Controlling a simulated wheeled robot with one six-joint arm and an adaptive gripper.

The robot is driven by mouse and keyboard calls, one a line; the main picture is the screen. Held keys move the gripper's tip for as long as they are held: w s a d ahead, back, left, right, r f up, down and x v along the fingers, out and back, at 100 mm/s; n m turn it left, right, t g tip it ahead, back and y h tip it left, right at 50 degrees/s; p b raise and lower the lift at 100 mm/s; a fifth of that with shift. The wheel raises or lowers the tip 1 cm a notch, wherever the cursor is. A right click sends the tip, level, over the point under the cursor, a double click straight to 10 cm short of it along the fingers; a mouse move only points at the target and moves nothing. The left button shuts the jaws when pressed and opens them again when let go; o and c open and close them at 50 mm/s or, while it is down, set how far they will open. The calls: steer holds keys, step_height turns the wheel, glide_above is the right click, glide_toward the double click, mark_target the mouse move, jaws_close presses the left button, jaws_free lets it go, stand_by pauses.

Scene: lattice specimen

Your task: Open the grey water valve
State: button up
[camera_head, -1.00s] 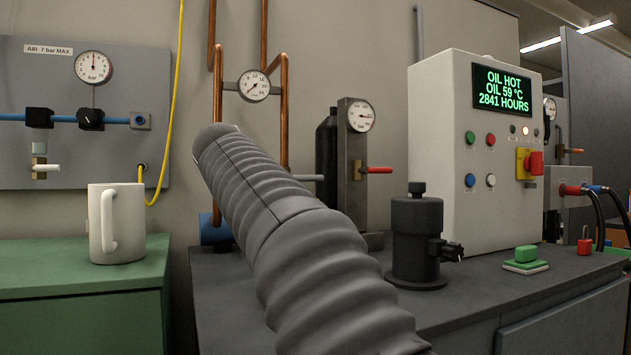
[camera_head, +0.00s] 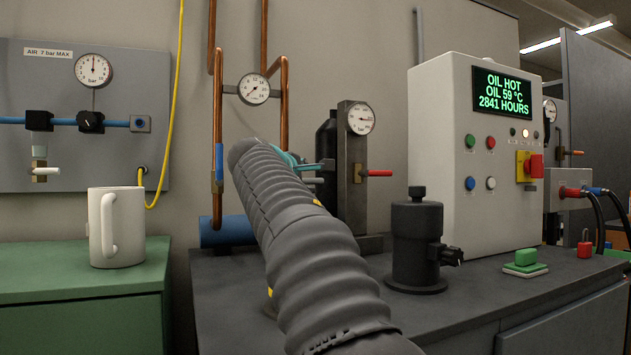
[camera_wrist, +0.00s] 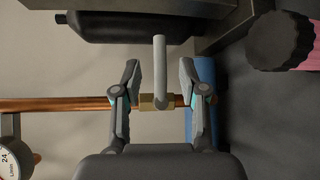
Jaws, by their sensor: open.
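The grey water valve's lever (camera_wrist: 160,62) stands out from a brass body (camera_wrist: 148,102) on a copper pipe in the wrist view. My gripper (camera_wrist: 160,72) is open, with one finger on each side of the lever and a visible gap to both. The lever appears between the fingers in the picture; how deep it sits between them is hard to tell. In the head view my arm hides the valve body; a short grey piece of lever (camera_head: 313,181) shows just below my teal gripper parts (camera_head: 300,162).
A valve with a red lever (camera_head: 378,173) sits right of the grey lever on a grey block. A blue lever (camera_head: 219,162) hangs on the left copper pipe. A black canister (camera_head: 416,240) stands on the bench. A white mug (camera_head: 118,228) stands on the green cabinet.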

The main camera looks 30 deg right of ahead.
mark_target(314, 181)
steer(key=shift+p+x, duration=0.4)
steer(key=shift+x, duration=2.7)
jaws_close()
